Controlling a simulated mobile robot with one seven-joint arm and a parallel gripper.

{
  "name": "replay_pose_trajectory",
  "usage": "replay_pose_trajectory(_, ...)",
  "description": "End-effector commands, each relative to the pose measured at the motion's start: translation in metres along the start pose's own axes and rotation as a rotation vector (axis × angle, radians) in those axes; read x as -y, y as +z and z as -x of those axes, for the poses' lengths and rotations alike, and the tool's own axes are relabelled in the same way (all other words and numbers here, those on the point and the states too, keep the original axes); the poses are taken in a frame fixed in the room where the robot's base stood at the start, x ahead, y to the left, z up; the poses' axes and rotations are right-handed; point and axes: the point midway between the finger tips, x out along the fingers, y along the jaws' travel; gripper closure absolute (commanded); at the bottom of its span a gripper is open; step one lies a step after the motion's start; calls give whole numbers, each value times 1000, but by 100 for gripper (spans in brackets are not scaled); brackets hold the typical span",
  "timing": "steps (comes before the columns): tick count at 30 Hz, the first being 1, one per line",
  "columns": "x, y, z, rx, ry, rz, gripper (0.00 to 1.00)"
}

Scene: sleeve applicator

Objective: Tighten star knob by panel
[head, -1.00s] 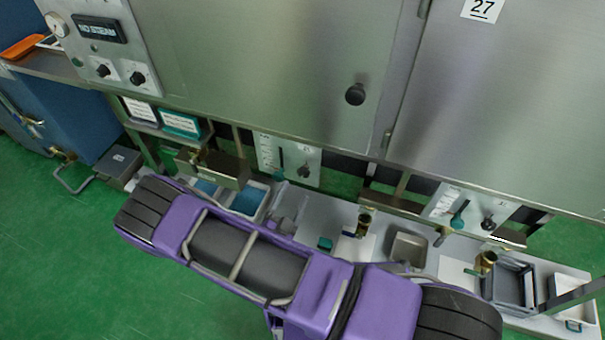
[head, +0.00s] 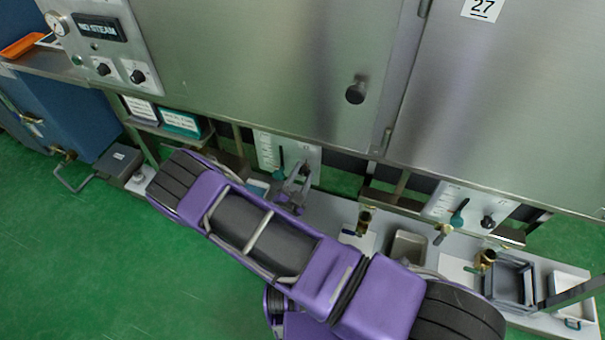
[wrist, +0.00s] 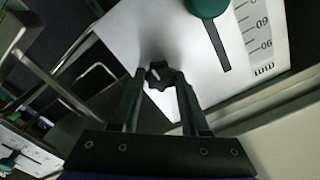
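A small black star knob (wrist: 160,74) sits on the white panel with a printed scale (wrist: 250,85) in the wrist view. My gripper (wrist: 162,78) points at the panel, with one finger on each side of the knob as seen. The fingers are apart and a gap shows between each and the knob; I cannot tell how deep the knob sits between them. In the head view my gripper (head: 297,175) is at the left scale panel (head: 268,150) and covers its knob. A similar knob (head: 488,222) is on the right panel (head: 450,202), away from my gripper.
A teal slider handle (wrist: 206,6) and its slot are close to the knob. Metal frame bars (wrist: 45,65) are at the left of the wrist view. Brass valves (head: 364,222) and grey trays (head: 408,246) stand on the shelf below. The steel cabinet (head: 270,70) overhangs the panels.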

Motion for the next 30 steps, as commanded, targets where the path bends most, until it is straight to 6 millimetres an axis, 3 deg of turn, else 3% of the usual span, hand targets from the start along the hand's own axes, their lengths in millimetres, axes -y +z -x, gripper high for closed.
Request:
replay_pose_trajectory(1, 0, 0, 0, 0, 0, 0, 66)
replay_pose_trajectory(7, 0, 0, 0, 0, -1, 0, 100)
replay_pose_trajectory(20, 0, 0, 0, -1, -2, -73, 100)
replay_pose_trajectory(30, -1, 1, 0, 0, -3, -337, 100)
